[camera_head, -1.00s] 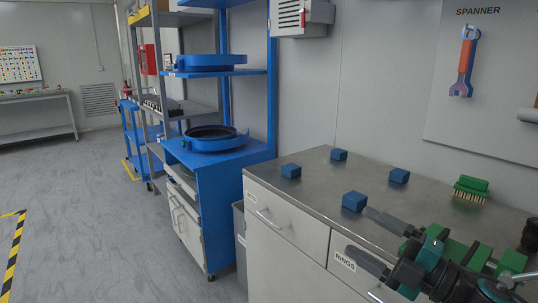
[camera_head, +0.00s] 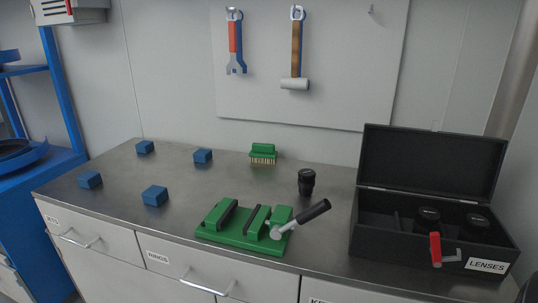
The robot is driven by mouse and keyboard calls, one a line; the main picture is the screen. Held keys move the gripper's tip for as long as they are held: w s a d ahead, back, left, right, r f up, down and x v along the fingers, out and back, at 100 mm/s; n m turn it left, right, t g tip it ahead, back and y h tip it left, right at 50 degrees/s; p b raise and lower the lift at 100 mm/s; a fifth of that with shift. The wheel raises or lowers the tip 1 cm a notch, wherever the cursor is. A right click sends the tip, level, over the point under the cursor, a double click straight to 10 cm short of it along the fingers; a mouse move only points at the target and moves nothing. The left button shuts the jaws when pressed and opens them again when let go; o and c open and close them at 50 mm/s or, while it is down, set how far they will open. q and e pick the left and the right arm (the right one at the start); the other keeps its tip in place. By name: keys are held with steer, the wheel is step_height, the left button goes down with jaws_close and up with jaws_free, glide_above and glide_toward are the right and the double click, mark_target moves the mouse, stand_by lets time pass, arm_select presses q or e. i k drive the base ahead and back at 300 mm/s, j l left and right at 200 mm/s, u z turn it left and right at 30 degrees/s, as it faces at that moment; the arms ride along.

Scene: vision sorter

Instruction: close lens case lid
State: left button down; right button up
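The black lens case (camera_head: 385,246), labelled LENSES, sits at the right end of the steel bench. Its lid (camera_head: 433,165) stands open, raised upright at the back. Inside, two dark lenses (camera_head: 428,218) (camera_head: 478,224) stand in the right part. The left part of the inside looks empty. A red-handled latch (camera_head: 435,248) is on the case's front. Another black lens (camera_head: 306,182) stands upright on the bench, left of the case and apart from it. Neither of my grippers is in view.
A green vise (camera_head: 240,236) with a black-handled lever lies left of the case. Several blue blocks (camera_head: 154,196) and a green brush (camera_head: 263,153) are on the bench (camera_head: 110,190). A spanner (camera_head: 235,42) and hammer (camera_head: 296,50) hang on the wall board.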

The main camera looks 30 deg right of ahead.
mark_target(462, 167)
steer(key=z, duration=2.1)
steer(key=k+z, duration=0.3)
steer(key=i, duration=0.1)
